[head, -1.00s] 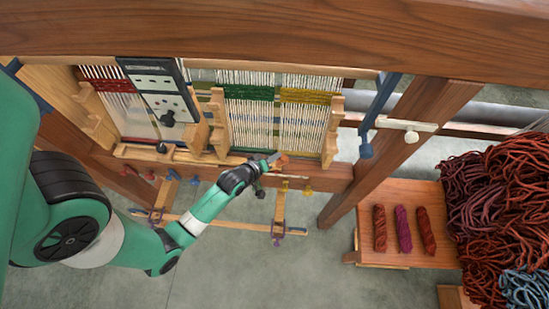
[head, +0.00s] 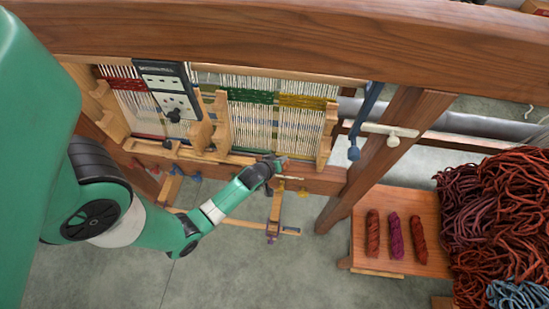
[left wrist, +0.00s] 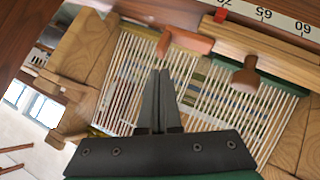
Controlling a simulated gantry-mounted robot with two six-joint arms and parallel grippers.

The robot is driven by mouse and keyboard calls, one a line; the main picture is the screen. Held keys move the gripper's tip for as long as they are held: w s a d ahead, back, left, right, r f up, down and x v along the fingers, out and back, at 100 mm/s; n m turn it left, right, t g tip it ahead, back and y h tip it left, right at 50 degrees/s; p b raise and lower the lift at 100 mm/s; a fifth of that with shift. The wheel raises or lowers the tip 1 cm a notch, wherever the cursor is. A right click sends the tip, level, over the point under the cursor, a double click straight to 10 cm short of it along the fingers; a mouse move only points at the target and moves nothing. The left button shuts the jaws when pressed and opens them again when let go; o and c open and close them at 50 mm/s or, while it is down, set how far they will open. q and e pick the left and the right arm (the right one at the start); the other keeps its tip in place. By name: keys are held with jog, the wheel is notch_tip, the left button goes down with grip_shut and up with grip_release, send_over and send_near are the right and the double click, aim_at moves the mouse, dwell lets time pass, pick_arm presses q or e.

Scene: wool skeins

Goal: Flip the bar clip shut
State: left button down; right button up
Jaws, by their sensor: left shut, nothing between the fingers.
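My left gripper (head: 282,160) is shut and empty in front of the loom's lower front beam, below the green and yellow warp bands. In the left wrist view its closed fingers (left wrist: 162,75) point at the pale warp threads. A terracotta-brown lever-like piece (left wrist: 187,42), likely the bar clip, lies just beyond the fingertips on the wooden bar. A gap shows between them in the picture; I cannot tell the depth. A brown rounded knob (left wrist: 246,75) stands to the right of it. In the head view the clip is too small to tell apart from my gripper. My right gripper is not in view.
A numbered white rule (left wrist: 265,15) runs along the bar. Wooden uprights (head: 325,136) flank the warp. A dark panel (head: 166,90) leans at the loom's left. A stool (head: 430,215) with three skeins and a wool heap (head: 490,215) stand at right. Pedals hang below my arm.

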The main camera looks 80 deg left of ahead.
pick_arm(q)
jog(key=shift+s+a+f, duration=0.1)
jog(key=shift+s+a, duration=0.05)
jog(key=shift+s, duration=0.3)
jog(key=shift+s+a+f, duration=0.1)
jog(key=shift+s+a, duration=0.05)
jog(key=shift+s, duration=0.25)
jog(key=s+d+r+p, duration=0.2)
jog(key=d+r+p, duration=0.3)
jog(key=r, duration=0.6)
jog(key=shift+s+d+p, duration=0.2)
jog(key=shift+d+p, duration=0.1)
jog(key=shift+d, duration=0.55)
jog(key=shift+r, duration=0.1)
